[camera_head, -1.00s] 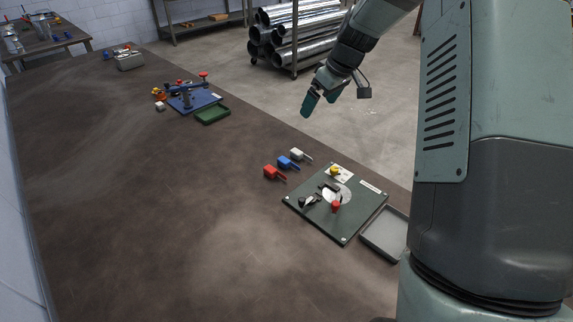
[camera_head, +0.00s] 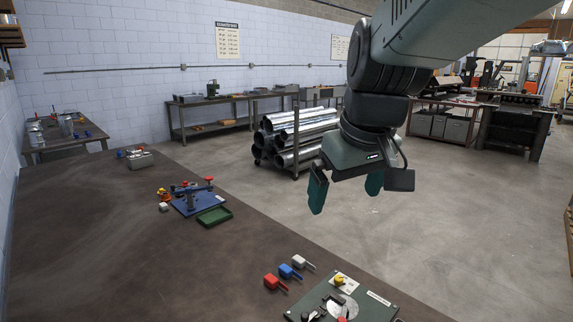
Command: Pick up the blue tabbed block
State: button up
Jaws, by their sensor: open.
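The blue tabbed block (camera_head: 286,271) lies on the brown table (camera_head: 110,260) near its right edge. It sits in a slanting row between a red tabbed block (camera_head: 271,281) and a white tabbed block (camera_head: 299,261), each with a thin tab pointing right. My gripper (camera_head: 345,195) hangs in the air, fingers pointing down, up and to the right of the blocks. Its two green fingers are spread apart with nothing between them. It is well clear of the blue block.
A dark green fixture plate (camera_head: 375,306) with a yellow knob (camera_head: 339,280) lies right of the blocks, cut off by the frame. A blue clamp fixture (camera_head: 195,203) and a green tray (camera_head: 214,216) stand farther back. The table's left part is clear.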

jog(key=s+d+f+m+t, duration=0.1)
jog(key=s+m, duration=0.3)
jog(key=s, duration=1.2)
jog(key=shift+s+d+h, duration=0.2)
jog(key=shift+d+h, duration=0.1)
jog(key=shift+d, duration=0.1)
jog(key=shift+w, duration=0.1)
